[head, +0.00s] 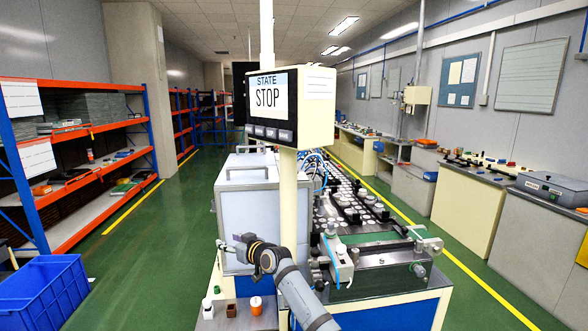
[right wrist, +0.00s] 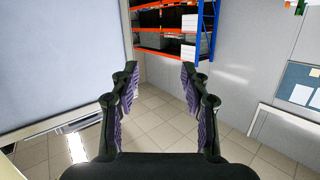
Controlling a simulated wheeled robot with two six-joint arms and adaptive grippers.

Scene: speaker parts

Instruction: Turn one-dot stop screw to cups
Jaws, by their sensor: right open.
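The machine (head: 390,285) has a conveyor bed carrying several small white and dark round parts (head: 345,200), which may be cups. Knob-like parts (head: 418,270) sit at its near right end. I cannot make out a stop screw with one dot or any dot marks at this size. My right gripper (head: 224,245) is left of the post, in front of the grey cabinet and apart from the conveyor. In the right wrist view its two purple-padded fingers (right wrist: 158,85) are spread with nothing between them. My left gripper is not in view.
A display reading STATE STOP (head: 268,98) stands on a cream post (head: 288,200). The grey cabinet (head: 248,210) stands behind my right gripper. A blue crate (head: 42,295) and shelves are left. Green aisles are clear.

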